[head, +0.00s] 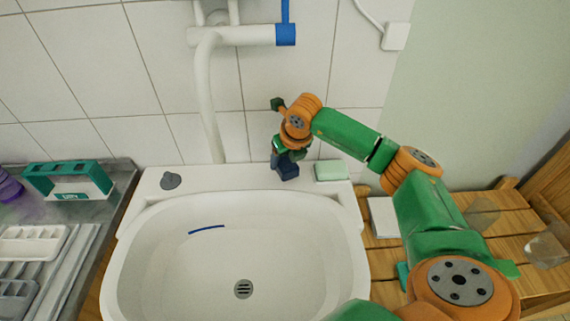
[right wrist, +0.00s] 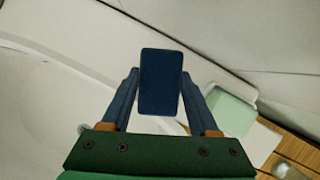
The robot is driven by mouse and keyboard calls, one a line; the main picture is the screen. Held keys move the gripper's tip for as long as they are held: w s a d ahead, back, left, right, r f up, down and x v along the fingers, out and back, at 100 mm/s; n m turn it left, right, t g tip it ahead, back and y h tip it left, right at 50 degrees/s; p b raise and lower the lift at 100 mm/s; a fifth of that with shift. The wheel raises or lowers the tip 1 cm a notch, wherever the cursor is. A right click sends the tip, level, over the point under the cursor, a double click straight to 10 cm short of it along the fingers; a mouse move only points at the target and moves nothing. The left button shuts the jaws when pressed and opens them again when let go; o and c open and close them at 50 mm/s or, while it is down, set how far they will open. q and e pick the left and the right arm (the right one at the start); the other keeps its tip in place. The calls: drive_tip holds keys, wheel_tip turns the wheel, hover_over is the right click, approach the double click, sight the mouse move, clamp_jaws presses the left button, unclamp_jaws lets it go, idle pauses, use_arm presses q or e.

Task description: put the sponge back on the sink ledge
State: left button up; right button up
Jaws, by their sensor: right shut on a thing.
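The sponge looks like a dark blue block (right wrist: 160,82). My right gripper (right wrist: 158,95) is shut on it, with one finger along each side. In the head view my right gripper (head: 285,160) points down over the back ledge of the sink (head: 232,180), with the dark blue block (head: 288,173) at its tip. The block is just left of a pale green block on the ledge. I cannot tell whether its underside touches the ledge. My left gripper is not in view.
The pale green block (head: 331,171) sits on the ledge's right part, and a grey lump (head: 171,181) on its left. The basin (head: 200,262) holds a thin blue strip (head: 206,229). A white pipe (head: 207,100) rises behind the ledge. The ledge's left-middle stretch is clear.

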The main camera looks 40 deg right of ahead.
sight(285, 168)
wheel_tip(285, 168, down, 3)
drive_tip(key=shift+r+p, duration=0.1)
drive_tip(key=shift+p, duration=0.35)
drive_tip(key=o, duration=1.3)
drive_tip(key=shift+f, duration=0.2)
drive_tip(key=shift+r, duration=0.25)
drive_tip(key=b+v, duration=0.1)
drive_tip(key=v, duration=1.1)
drive_tip(key=shift+b, duration=0.4)
drive_tip(key=shift+f, duration=0.1)
